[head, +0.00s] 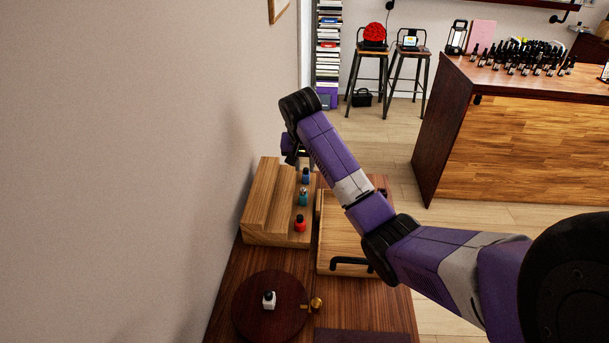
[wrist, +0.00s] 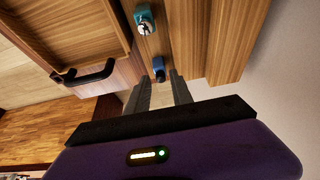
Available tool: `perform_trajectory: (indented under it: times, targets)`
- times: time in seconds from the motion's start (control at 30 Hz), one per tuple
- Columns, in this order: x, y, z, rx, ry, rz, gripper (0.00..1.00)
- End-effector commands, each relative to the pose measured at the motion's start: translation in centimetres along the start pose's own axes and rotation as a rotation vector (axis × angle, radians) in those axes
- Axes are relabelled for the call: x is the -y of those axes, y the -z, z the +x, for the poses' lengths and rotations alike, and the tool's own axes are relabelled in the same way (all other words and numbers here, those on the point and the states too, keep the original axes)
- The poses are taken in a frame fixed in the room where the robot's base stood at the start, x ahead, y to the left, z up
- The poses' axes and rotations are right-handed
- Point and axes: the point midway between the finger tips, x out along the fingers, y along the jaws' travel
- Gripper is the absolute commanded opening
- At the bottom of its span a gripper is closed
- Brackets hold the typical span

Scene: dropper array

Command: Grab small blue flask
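The small blue flask (head: 305,176) stands with a dark cap on the lowest step of the wooden stepped rack (head: 262,238), behind a teal flask (head: 303,197) and a red flask (head: 300,223). In the wrist view the blue flask (wrist: 158,66) shows just beyond and between my fingertips, with the teal flask (wrist: 145,20) farther up. My gripper (wrist: 160,82) is open, its two grey fingers apart and pointing at the blue flask. I cannot tell whether they touch it. In the head view my wrist mostly hides the gripper above the rack's far end.
A wooden tray (head: 338,252) with a black handle (head: 350,262) sits right of the rack. The wall (head: 130,150) stands close on the left. A counter with several dark bottles is at the far right.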

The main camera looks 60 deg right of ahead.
Motion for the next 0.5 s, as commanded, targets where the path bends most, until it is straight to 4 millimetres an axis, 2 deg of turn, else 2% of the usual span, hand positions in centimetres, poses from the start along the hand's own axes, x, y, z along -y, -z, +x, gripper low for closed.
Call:
perform_trajectory:
  times: [0.27, 0.5]
  targets:
    - [-0.2, 0.3, 2.8, 0.001, -0.001, 0.0, 0.27]
    - [-0.2, 0.5, 6.1, 0.0, 0.0, -0.001, 0.27]
